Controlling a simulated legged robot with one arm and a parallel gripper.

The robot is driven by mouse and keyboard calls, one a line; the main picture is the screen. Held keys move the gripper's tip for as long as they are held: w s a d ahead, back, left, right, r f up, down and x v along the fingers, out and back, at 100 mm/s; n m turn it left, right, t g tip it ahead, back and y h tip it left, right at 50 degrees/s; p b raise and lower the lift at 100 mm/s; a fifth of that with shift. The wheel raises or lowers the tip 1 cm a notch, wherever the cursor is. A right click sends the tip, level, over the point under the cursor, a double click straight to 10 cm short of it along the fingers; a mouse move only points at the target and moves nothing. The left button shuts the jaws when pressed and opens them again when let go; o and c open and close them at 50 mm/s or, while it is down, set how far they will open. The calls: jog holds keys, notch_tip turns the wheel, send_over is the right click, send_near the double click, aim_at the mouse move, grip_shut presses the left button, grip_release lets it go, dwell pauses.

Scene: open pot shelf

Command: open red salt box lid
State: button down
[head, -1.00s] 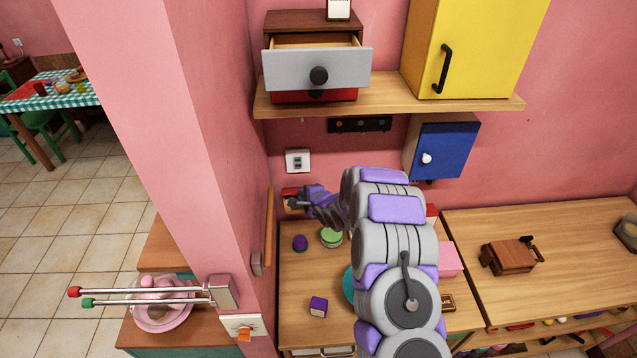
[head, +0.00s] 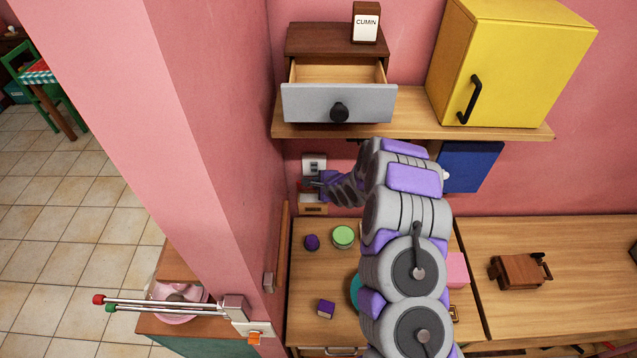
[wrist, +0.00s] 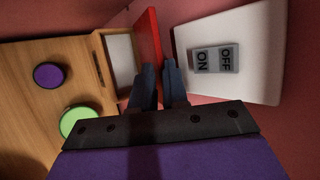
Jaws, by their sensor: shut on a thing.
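The salt box (head: 312,210) is a small wooden box against the back wall, and its white inside (wrist: 120,52) shows in the wrist view. Its red lid (wrist: 149,42) is swung up from the box and stands open, close to the switch plate. My gripper (wrist: 160,75) is shut on the lid, with one finger on each side of it. In the head view my gripper (head: 320,184) is just above the box, and its fingers partly hide the lid.
A white ON/OFF switch plate (wrist: 228,50) is right beside my fingers. A purple round thing (head: 311,242) and a green-topped round thing (head: 343,237) are on the counter. A shelf (head: 410,125) with an open grey drawer (head: 338,104) is above my arm.

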jog(key=shift+w+r, duration=0.1)
jog(key=shift+w, duration=0.15)
dwell(0.3)
jog(key=c, duration=1.2)
grip_release()
jog(key=shift+c, duration=0.2)
jog(key=shift+r, duration=0.1)
